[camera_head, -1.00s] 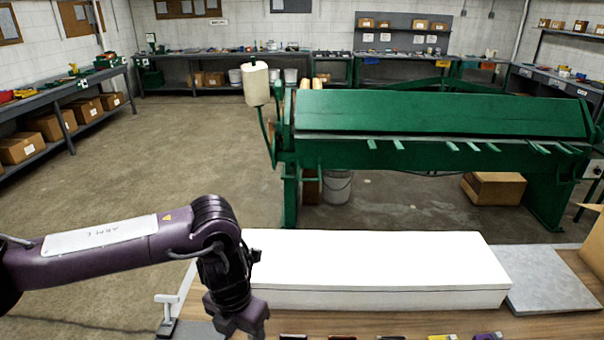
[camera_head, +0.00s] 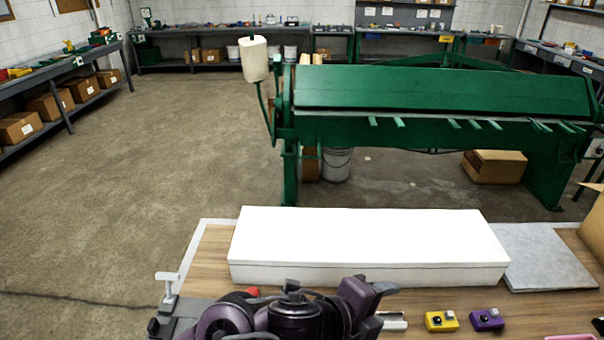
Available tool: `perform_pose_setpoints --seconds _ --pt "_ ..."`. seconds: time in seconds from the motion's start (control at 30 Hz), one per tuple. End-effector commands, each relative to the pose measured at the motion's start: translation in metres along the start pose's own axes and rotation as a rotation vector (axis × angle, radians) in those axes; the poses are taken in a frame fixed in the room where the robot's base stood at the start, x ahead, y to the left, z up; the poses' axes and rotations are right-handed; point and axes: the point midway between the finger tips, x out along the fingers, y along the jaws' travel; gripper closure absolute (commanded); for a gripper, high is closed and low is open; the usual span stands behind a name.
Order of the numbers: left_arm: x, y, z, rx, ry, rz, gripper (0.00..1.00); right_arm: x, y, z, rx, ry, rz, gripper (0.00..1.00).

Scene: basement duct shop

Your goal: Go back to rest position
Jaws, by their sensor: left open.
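My left arm is folded in at the bottom of the head view, in front of the long white box (camera_head: 365,245) on the wooden workbench (camera_head: 205,262). My left gripper (camera_head: 366,293) is at the right end of this dark purple cluster, close to the box's near edge in the picture. It is open, and I see nothing held in it. Its fingers are partly hidden and hard to make out. My right gripper is not in view.
A yellow device (camera_head: 441,321) and a purple device (camera_head: 487,319) lie to the gripper's right. A grey slab (camera_head: 545,257) lies right of the box. A white clamp (camera_head: 168,285) stands at the left edge. A green bending machine (camera_head: 440,92) stands behind; the floor left is clear.

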Motion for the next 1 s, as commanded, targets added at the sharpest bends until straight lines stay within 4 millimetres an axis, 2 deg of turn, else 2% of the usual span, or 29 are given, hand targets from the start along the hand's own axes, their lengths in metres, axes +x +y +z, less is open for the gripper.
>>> perform_pose_setpoints --seconds 0.07,0.17,0.27,0.3,0.4,0.6,0.87,0.9,1.0 --pt "-0.013 -0.002 0.019 -0.257 -0.088 -0.042 0.46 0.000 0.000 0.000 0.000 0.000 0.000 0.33" --pt "-0.035 0.011 0.057 -0.579 -0.225 -0.071 0.46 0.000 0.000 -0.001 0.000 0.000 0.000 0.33" --pt "-0.063 0.045 0.095 -0.906 -0.379 -0.073 0.46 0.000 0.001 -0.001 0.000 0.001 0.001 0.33" --pt "-0.076 0.062 0.108 -1.032 -0.444 -0.069 0.46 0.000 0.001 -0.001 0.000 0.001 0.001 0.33" --pt "-0.107 0.108 0.131 -1.298 -0.595 -0.051 0.46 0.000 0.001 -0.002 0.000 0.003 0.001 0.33" --pt "-0.159 0.181 0.146 -1.646 -0.828 -0.011 0.46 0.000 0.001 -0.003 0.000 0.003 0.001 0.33" --pt "-0.214 0.249 0.138 -1.943 -1.069 0.034 0.46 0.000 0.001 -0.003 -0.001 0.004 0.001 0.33" --pt "-0.212 0.260 0.139 -1.963 -1.087 0.040 0.46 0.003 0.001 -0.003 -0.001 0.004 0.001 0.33" --pt "-0.188 0.286 0.151 -1.955 -1.085 0.052 0.46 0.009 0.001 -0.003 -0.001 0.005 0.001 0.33"
